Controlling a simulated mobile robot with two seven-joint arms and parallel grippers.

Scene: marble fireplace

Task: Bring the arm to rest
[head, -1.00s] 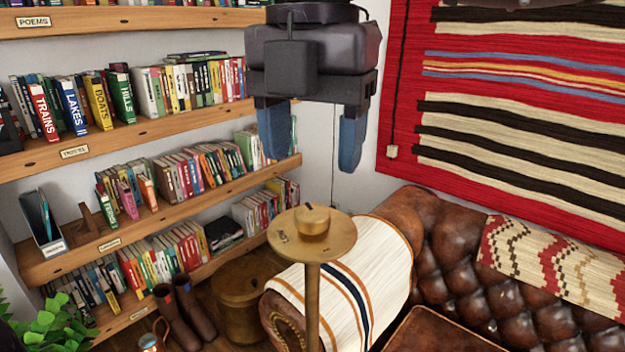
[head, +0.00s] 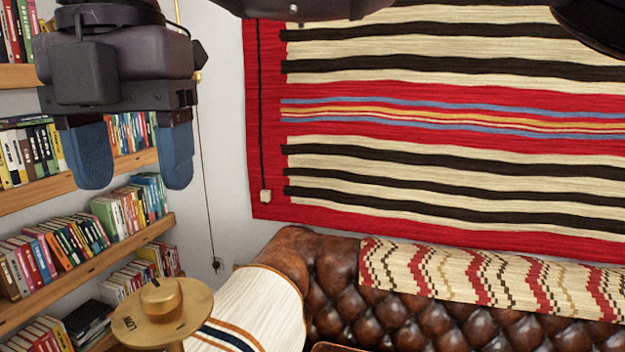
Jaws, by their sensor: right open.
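My right gripper (head: 134,160) hangs at the upper left of the head view, its two blue fingers pointing down. The fingers are apart, with nothing between them. My left gripper is not in view. Dark parts of my own body show at the top edge.
Bookshelves (head: 100,276) full of books stand at the left. A brown leather sofa (head: 335,282) with a striped cloth (head: 262,300) on its arm and a patterned throw (head: 480,278) runs along the bottom. A striped red rug (head: 440,90) hangs on the wall.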

